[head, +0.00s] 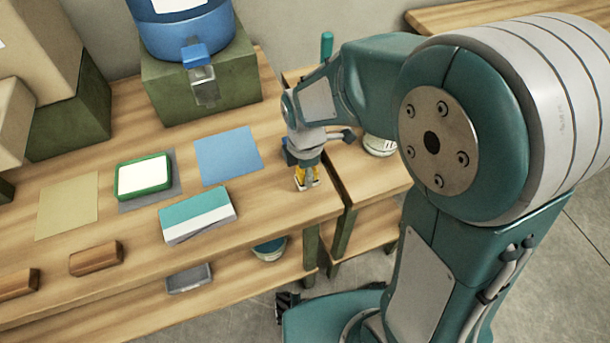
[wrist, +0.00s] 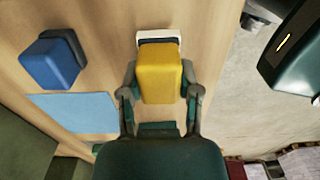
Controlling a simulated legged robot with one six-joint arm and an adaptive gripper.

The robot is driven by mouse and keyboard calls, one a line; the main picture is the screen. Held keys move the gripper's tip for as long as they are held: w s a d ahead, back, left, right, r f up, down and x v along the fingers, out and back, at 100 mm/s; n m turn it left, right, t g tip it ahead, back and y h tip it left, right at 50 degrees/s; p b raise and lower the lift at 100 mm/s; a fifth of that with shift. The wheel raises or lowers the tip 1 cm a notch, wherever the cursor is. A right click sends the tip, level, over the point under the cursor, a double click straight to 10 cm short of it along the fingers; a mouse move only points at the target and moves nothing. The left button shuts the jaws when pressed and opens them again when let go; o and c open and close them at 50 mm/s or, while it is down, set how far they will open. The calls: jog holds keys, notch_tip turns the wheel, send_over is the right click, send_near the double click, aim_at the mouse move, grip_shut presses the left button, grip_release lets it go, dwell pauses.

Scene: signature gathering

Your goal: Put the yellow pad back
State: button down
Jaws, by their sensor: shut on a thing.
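My gripper (head: 307,182) is at the right end of the table, shut on a yellow block-like pad. In the wrist view the yellow pad (wrist: 159,78) sits between the two fingers, with a dark band and a white part at its far end. In the head view only a little of the yellow pad (head: 300,173) shows under the gripper. I cannot tell whether it touches the table. A bare yellow mat (head: 68,205) lies at the far left of the table.
A green-rimmed pad (head: 144,175) lies on a grey mat. A bare blue mat (head: 229,156) and a teal-and-white box (head: 198,215) lie left of my gripper. A blue block (wrist: 52,63) stands close by. Brown blocks (head: 96,258) lie along the front.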

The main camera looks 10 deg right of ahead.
jog(key=shift+f, duration=0.85)
jog(key=shift+c, duration=1.5)
grip_release()
jog(key=shift+f, duration=0.1)
notch_tip(320, 180, up, 12)
jog(key=shift+r, duration=0.15)
jog(key=s+d+r+m+t, duration=0.2)
jog(key=s+d+m, duration=0.3)
jog(key=m, duration=0.5)
jog(key=s+d+r+m+t, duration=0.3)
jog(key=s+d+m, duration=0.3)
jog(key=m, duration=0.5)
jog(key=shift+s+r+t, duration=0.3)
jog(key=shift+s+r, duration=0.45)
jog(key=shift+r, duration=0.1)
